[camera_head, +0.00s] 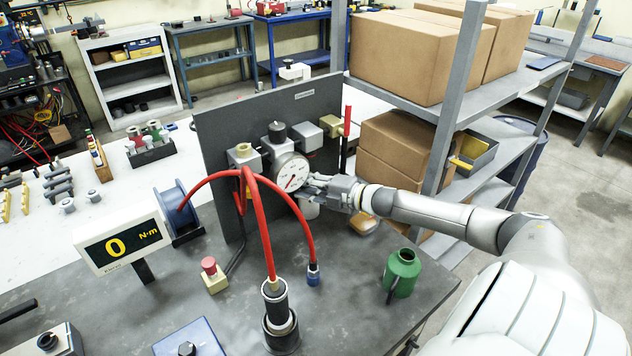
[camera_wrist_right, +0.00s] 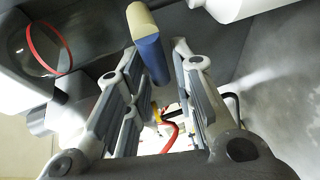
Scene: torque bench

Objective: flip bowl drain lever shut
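My right gripper (camera_head: 318,183) reaches in from the right, just right of the round white gauge (camera_head: 291,172) on the dark upright panel (camera_head: 222,130). In the right wrist view its two fingers (camera_wrist_right: 158,80) stand apart. A short lever-like bar (camera_wrist_right: 146,42) with a beige end and a blue body lies across the gap between the fingertips; contact cannot be told. A clear round bowl-like part (camera_wrist_right: 45,48) with a red ring is at the upper left there. The drain lever cannot be made out in the head view, where the gripper covers that area. My left gripper is not in view.
Red hoses (camera_head: 262,225) arch in front of the panel. A green can (camera_head: 403,272) stands near the bench's right edge. A grey shelf (camera_head: 440,112) with cartons is close behind my arm.

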